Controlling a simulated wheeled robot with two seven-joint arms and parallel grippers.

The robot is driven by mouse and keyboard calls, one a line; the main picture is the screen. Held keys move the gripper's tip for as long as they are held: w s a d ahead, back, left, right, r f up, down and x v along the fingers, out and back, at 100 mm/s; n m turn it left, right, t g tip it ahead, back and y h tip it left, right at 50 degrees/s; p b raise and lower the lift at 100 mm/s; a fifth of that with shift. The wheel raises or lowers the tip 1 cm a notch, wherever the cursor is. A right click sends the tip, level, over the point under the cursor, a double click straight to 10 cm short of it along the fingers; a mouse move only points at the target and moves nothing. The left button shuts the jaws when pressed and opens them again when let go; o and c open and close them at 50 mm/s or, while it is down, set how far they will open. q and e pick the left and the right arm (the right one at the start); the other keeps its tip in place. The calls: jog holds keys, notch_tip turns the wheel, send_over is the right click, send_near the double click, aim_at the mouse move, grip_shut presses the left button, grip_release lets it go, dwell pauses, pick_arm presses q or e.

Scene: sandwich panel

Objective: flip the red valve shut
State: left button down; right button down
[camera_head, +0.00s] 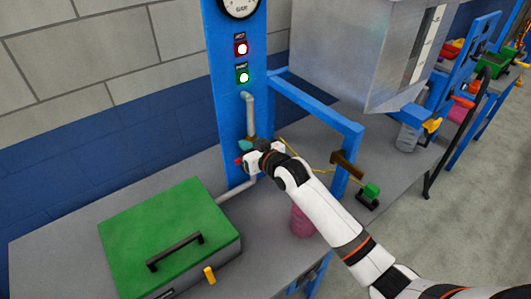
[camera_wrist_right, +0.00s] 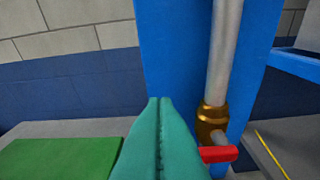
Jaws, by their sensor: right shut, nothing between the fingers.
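The valve has a red handle (camera_wrist_right: 220,154) that sticks out sideways, roughly level, below a brass body (camera_wrist_right: 211,118) on a grey vertical pipe (camera_wrist_right: 225,50). A small bit of the red handle (camera_head: 238,161) shows in the head view, mostly hidden by my right wrist. My right gripper (camera_head: 246,145) is at the pipe in front of the blue post. In the right wrist view its teal fingers (camera_wrist_right: 160,102) are pressed together and empty, just left of the red handle. I cannot tell whether they touch it. My left gripper is in neither view.
The pipe runs up the blue post (camera_head: 227,100), which carries a gauge, a red light and a green light. A green-lidded box (camera_head: 150,225) stands at the left of the grey bench. A pink container (camera_head: 302,220) and a blue frame (camera_head: 315,112) are to the right.

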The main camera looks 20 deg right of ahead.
jog(key=b+v, duration=0.3)
jog(key=v, duration=0.7)
jog(key=shift+a+f, duration=0.1)
jog(key=shift+s, duration=0.1)
